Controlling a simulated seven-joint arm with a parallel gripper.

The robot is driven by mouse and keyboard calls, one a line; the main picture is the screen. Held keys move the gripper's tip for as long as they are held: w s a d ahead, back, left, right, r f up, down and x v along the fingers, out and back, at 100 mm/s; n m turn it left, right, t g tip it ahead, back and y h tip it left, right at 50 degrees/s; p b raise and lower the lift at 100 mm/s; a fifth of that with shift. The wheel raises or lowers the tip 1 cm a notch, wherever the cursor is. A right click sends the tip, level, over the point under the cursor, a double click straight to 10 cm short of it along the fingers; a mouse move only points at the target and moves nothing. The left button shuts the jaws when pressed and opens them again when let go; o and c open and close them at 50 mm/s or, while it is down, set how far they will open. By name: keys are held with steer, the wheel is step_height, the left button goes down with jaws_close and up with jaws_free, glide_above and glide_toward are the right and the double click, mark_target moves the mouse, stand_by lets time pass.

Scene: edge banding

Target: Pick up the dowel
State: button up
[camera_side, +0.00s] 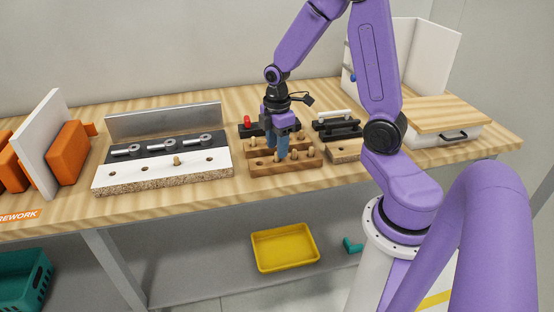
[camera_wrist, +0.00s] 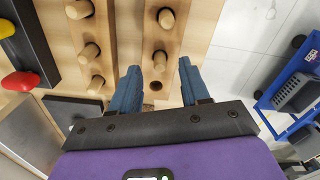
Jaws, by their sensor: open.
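The wooden dowel rack (camera_side: 287,169) stands on the bench and holds several upright dowels in stepped rows. My gripper (camera_side: 282,156) is above the rack, pointing down, with its blue fingers open and empty. In the wrist view the open fingers (camera_wrist: 158,67) straddle a row of the rack. A dowel (camera_wrist: 160,60) shows between the fingertips, with an empty hole (camera_wrist: 155,86) beside it. Another dowel (camera_wrist: 166,18) stands farther along the same row. The fingers look apart from the dowel; their exact height above it is hard to tell.
A white-topped panel (camera_side: 118,181) with holes and one standing dowel (camera_side: 177,160) lies left of the rack. Black handles (camera_side: 337,130) stand to the right, and a red knob (camera_side: 247,120) behind. A white drawer box (camera_side: 430,133) is at the far right.

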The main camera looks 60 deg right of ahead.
steer(key=shift+f, duration=1.25)
jaws_close()
steer(key=shift+r, duration=0.1)
steer(key=shift+w+r, duration=0.1)
steer(key=shift+r, duration=0.75)
steer(key=s+a+r, duration=0.3)
steer(key=s+r, duration=0.8)
steer(key=s, duration=0.2)
steer(key=shift+s+a, duration=0.35)
